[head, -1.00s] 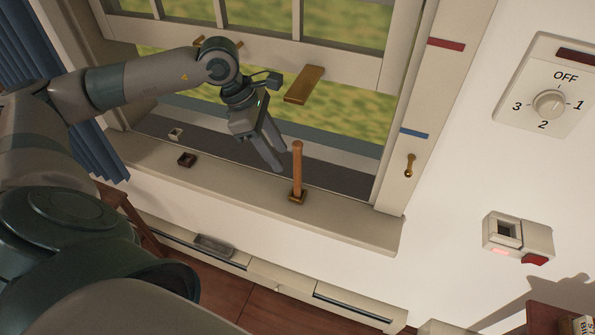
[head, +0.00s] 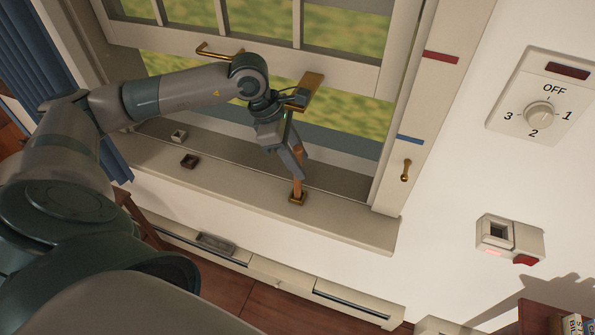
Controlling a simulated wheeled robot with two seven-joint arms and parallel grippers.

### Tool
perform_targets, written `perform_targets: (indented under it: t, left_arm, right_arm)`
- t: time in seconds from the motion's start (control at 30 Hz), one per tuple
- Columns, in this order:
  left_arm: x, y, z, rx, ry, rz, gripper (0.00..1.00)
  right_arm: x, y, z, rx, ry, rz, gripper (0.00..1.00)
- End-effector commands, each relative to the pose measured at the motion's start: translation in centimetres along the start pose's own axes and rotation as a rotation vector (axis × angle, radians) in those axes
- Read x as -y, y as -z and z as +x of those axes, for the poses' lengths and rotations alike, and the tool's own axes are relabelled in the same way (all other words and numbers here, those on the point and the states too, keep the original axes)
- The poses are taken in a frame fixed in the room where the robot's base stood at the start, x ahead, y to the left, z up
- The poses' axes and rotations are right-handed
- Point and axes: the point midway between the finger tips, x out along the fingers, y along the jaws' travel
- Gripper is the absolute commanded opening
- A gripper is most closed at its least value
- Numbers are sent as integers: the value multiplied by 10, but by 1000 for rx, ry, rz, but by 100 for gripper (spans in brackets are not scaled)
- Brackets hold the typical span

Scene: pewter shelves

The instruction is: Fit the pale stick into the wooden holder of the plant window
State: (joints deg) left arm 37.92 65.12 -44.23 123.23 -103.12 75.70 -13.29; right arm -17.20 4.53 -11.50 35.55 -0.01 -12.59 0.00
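A light brown wooden stick (head: 298,188) stands upright on the window sill, with its foot in a small square wooden holder (head: 297,198). I cannot tell how deep it sits. My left gripper (head: 297,172) reaches down from the left at the stick, its fingers pointing down and overlapping the stick's middle. The fingers hide part of the stick, so whether they are closed on it is unclear. My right gripper is not in view.
The raised sash (head: 340,68) with a brass handle (head: 216,53) and wooden block hangs close above my gripper. The sill right of the stick is clear.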

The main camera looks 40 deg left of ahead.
Motion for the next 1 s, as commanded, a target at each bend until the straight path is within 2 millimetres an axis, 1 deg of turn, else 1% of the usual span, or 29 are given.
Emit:
perform_targets:
  t: [0.3,0.47,0.83,1.0]
  left_arm:
    - [0,0,0,0,0,0,38]
    - [0,0,0,0,0,0,0]
    - [0,0,-1,0,-1,0,0]
    - [-2,0,-4,0,-2,-1,0]
  right_arm:
    - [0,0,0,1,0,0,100]
    - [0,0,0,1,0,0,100]
    - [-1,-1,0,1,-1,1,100]
    - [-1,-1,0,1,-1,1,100]
